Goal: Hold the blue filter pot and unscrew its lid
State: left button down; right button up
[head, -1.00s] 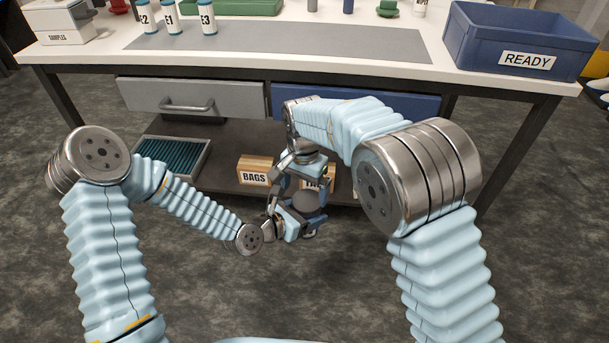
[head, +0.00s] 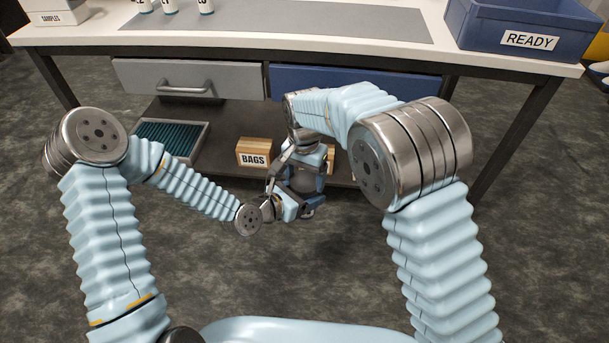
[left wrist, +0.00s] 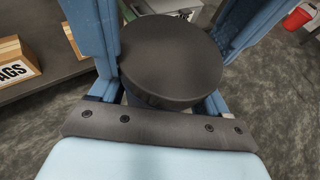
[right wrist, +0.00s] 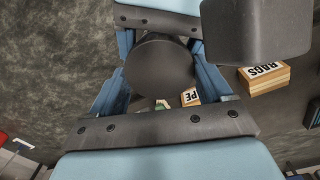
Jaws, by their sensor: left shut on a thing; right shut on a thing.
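The blue filter pot (head: 310,199) is held in the air in front of the bench, mostly hidden by my grippers in the head view. Its dark grey round lid (left wrist: 170,60) faces up in the left wrist view and also shows in the right wrist view (right wrist: 159,66). My left gripper (head: 290,206) comes in from the left and is shut on the pot body, just below the lid. My right gripper (head: 301,178) comes from the far side and is shut around the lid. I cannot tell whether the lid is loose on its thread.
The bench (head: 350,57) stands ahead with a grey drawer (head: 140,82) and a blue drawer (head: 400,82). A READY bin (head: 470,30) stands on top. The near floor is clear.

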jog(key=n, duration=0.1)
jog(key=a+n, duration=0.1)
jog(key=shift+r+n, duration=0.2)
jog(key=shift+n, duration=0.1)
jog(key=o, duration=1.1)
jog(key=shift+d+r, duration=0.15)
jog(key=shift+r, duration=2)
jog(key=shift+d+r+m, duration=0.2)
jog(key=shift+r+m, duration=0.2)
jog(key=shift+m, duration=0.1)
notch_tip(320, 180, up, 2)
jog(key=shift+d+m, duration=0.1)
jog(key=shift+m, duration=1)
jog(key=f, duration=0.7)
jog(key=shift+s+d+f, duration=0.15)
jog(key=shift+d+f, duration=0.1)
jog(key=shift+f, duration=0.05)
